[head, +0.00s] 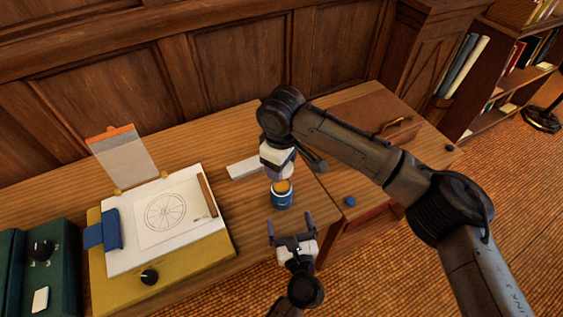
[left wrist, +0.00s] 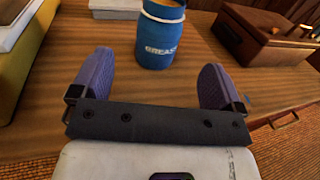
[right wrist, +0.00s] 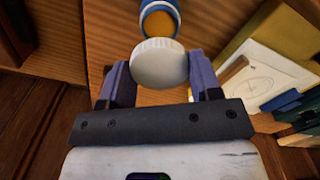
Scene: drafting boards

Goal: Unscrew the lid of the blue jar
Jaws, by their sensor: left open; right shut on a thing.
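The blue jar (head: 282,200) stands upright on the wooden desk, its open top showing orange contents. It also shows in the left wrist view (left wrist: 160,45), with a "GREASE" label, and in the right wrist view (right wrist: 161,8). A round white lid (right wrist: 159,63) is off the jar, between the fingers of my right gripper (right wrist: 160,75), which is shut on it. The right gripper is just above the jar in the head view, where the lid is hard to make out. My left gripper (head: 290,226) is open and empty, in front of the jar with its fingers towards it.
A yellow drafting board (head: 190,261) with a wheel drawing lies to the left. A pale block (head: 243,167) lies behind the jar. A brown case (head: 365,127) is at the back right, and a small blue object (head: 350,201) is right of the jar. Wood panelling (head: 120,70) stands behind.

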